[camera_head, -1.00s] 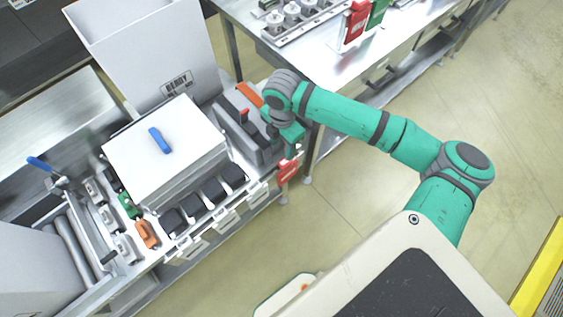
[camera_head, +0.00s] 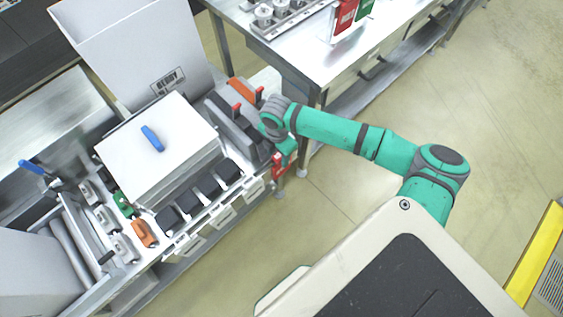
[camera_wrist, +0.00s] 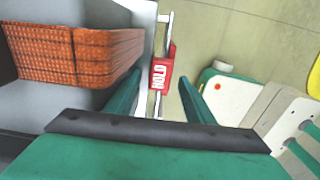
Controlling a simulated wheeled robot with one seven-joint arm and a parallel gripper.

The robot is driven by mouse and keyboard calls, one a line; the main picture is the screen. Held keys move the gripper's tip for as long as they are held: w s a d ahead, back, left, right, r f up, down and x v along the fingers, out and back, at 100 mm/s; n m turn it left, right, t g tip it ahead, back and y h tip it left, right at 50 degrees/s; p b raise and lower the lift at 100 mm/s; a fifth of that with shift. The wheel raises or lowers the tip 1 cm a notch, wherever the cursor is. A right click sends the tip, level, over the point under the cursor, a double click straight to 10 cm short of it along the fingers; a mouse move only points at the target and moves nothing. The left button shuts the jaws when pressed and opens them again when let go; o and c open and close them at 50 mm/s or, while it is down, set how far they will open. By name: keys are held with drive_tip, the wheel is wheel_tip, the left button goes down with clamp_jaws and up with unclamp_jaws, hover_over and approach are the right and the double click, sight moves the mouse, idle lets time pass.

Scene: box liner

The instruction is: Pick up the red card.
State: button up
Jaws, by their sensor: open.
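The red card (camera_wrist: 162,76), with white HOLD lettering, stands in a light rail at the bench's front edge in the wrist view. In the head view the red card (camera_head: 279,166) shows small at the bench's right front corner, partly covered by my gripper. My gripper (camera_wrist: 160,95) is open. Its two green fingers lie left and right of the card in the wrist picture, with clear gaps on both sides. I cannot tell how far the fingertips are from the card in depth. In the head view my gripper (camera_head: 284,152) is just above the card.
A white lidded box (camera_head: 160,145) and black blocks (camera_head: 210,186) sit on the bench. Another table (camera_head: 310,55) behind bears red and green boards. Open floor lies in front.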

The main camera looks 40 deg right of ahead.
drive_tip(key=shift+c, duration=0.2)
clamp_jaws()
